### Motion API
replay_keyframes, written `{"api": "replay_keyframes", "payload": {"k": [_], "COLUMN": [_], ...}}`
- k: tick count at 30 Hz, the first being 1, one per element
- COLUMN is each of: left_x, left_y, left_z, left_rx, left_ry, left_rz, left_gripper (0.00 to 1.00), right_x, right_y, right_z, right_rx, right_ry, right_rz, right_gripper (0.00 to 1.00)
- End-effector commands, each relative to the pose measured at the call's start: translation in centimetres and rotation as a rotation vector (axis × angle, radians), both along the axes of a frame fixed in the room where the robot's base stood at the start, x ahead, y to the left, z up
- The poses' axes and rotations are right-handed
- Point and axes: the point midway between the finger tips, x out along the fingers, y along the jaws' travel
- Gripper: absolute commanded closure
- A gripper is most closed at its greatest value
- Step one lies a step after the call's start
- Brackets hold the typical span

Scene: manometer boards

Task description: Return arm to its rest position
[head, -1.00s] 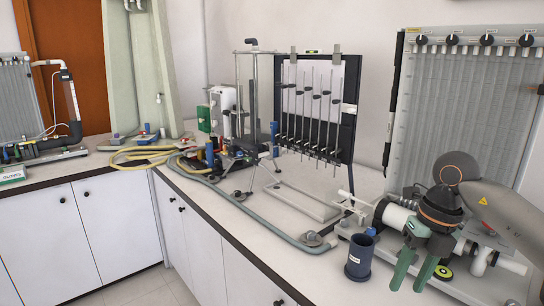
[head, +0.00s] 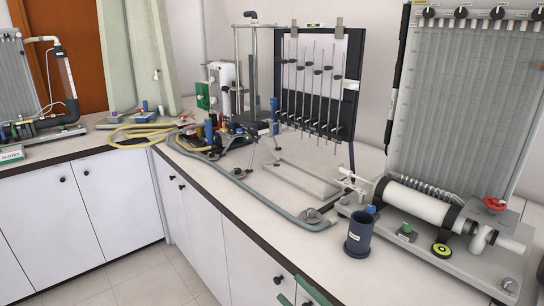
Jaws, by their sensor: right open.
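My right gripper (head: 298,294) shows only as two green fingertips at the bottom edge of the head view. The fingertips are apart with nothing visible between them, in front of the white cabinet doors and left of the dark blue cup. The rest of my right arm is out of the picture. My left gripper is not in view.
A dark blue cup (head: 358,236) stands near the bench's front edge. Right of it are a white pipe (head: 415,202), a red handwheel (head: 494,204) and a tall manometer board (head: 455,110). A grey hose (head: 240,188) runs along the bench. A black-framed board (head: 345,85) stands behind.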

Motion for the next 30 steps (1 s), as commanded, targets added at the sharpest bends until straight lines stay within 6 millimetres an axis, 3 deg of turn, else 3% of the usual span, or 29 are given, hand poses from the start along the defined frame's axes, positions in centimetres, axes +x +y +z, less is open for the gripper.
{"api": "replay_keyframes", "payload": {"k": [5, 9, 13, 15, 19, 30], "left_x": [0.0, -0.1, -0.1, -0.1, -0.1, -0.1], "left_y": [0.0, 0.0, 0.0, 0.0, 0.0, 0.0], "left_z": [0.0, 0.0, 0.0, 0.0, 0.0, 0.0], "left_rx": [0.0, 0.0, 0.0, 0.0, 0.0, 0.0], "left_ry": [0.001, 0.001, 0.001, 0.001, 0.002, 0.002], "left_rz": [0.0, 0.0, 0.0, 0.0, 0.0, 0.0], "left_gripper": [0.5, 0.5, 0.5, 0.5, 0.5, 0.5], "right_x": [-1.9, -6.9, -12.3, -14.7, -17.4, -18.0], "right_y": [-5.3, -8.9, -10.8, -11.3, -11.8, -11.9], "right_z": [-9.9, -18.3, -23.7, -25.5, -27.3, -27.7], "right_rx": [0.113, 0.148, 0.156, 0.155, 0.154, 0.152], "right_ry": [0.436, 0.787, 1.041, 1.137, 1.242, 1.265], "right_rz": [-0.291, -0.475, -0.576, -0.609, -0.64, -0.646], "right_gripper": [0.54, 0.54, 0.54, 0.54, 0.54, 0.54]}}
